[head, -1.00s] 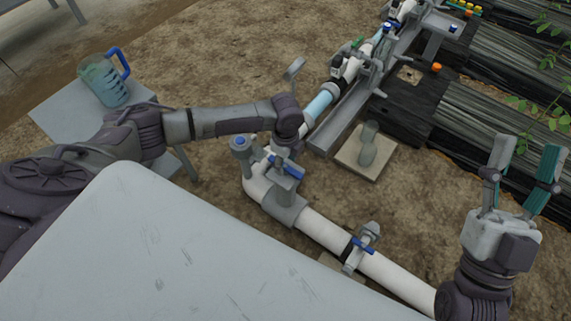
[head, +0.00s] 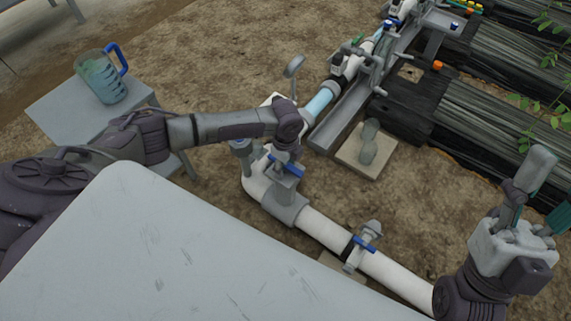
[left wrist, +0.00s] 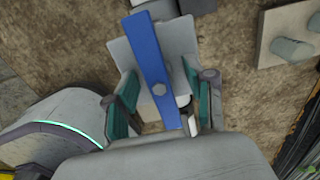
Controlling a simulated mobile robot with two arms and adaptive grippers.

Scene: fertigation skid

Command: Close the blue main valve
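The blue main valve has a flat blue lever (head: 288,167) on a grey body, set on the white pipe near its bend. In the left wrist view the blue lever (left wrist: 153,60) runs lengthwise down the middle, with a bolt head on it. My left gripper (left wrist: 165,98) is open, its teal-padded fingers on either side of the lever's near part, with gaps visible. In the head view my left wrist hides part of the valve. My right gripper (head: 540,200) is open and empty at the far right, away from the valve.
A smaller blue-handled valve (head: 364,244) sits further along the white pipe (head: 325,229). A blue-handled jug (head: 103,76) stands on a side table (head: 60,110). A grey post on a square slab (head: 352,158) stands right of the valve. A grey panel (head: 150,240) fills the foreground.

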